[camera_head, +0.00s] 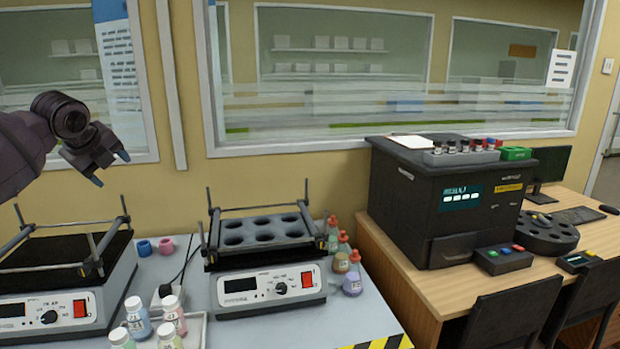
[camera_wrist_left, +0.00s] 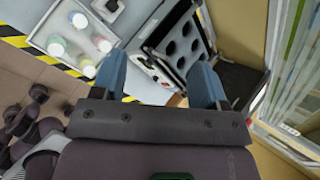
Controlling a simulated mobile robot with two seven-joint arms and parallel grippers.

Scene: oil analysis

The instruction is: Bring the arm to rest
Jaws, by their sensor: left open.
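My left gripper (camera_head: 112,170) hangs in the air at the upper left of the head view, in front of the window and above the left shaker. Its two blue fingers (camera_wrist_left: 160,84) are apart in the left wrist view, with nothing between them. Below and right of it in the head view stands a shaker with a rack of round holes (camera_head: 265,229); the holes look empty. My right gripper is in neither view.
Another shaker (camera_head: 62,300) stands at the left. A tray (camera_head: 196,330) holds several capped bottles. More bottles (camera_head: 353,275) stand right of the middle shaker. A black analyser (camera_head: 435,200) sits on a wooden desk (camera_head: 385,260), with chairs (camera_head: 520,310) in front.

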